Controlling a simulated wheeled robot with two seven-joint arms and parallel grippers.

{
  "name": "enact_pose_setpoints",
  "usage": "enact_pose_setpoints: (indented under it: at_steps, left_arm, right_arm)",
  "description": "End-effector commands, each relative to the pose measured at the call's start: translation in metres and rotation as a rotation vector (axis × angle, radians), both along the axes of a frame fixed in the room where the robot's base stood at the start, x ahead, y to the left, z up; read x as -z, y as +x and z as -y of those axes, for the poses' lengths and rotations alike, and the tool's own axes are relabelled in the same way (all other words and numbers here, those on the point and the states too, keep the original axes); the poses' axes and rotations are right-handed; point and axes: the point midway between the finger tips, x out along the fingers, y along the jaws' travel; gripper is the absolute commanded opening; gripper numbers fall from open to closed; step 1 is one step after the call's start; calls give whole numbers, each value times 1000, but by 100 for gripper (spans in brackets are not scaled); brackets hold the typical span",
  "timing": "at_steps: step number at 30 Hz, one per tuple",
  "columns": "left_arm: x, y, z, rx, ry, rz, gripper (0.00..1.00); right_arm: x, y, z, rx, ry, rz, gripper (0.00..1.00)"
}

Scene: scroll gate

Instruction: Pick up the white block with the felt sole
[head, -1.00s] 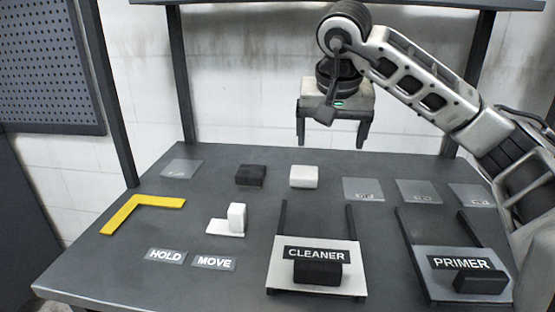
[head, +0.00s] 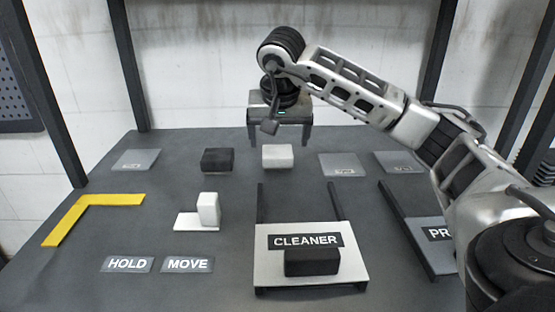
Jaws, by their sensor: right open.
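A white block (head: 277,156) sits on the dark table toward the back, in the middle of the head view. Its underside is hidden, so I cannot see a felt sole. My right gripper (head: 279,137) is open and empty, fingers pointing down, above or just behind the white block. I cannot tell its exact height over the table. My left gripper is not in view.
A black block (head: 217,160) lies left of the white one. A white L-shaped piece (head: 207,211), a yellow corner marker (head: 85,213), the CLEANER slide (head: 268,268) and PRIMER slide (head: 424,248), partly behind my arm, stand nearer. Flat grey plates (head: 342,165) lie along the back.

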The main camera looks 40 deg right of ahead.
Motion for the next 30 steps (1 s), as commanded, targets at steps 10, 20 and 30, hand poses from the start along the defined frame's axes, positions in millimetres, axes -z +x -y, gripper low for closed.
enact_pose_setpoints:
  at_steps: [10, 20, 30]
  left_arm:
    - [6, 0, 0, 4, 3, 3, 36]
    - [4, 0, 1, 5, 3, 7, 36]
    - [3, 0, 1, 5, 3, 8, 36]
  right_arm:
    - [44, 14, 9, 0, 0, -3, 85]
    - [46, 15, 10, -1, 0, -2, 69]
    - [45, 15, 9, -1, 0, 0, 33]
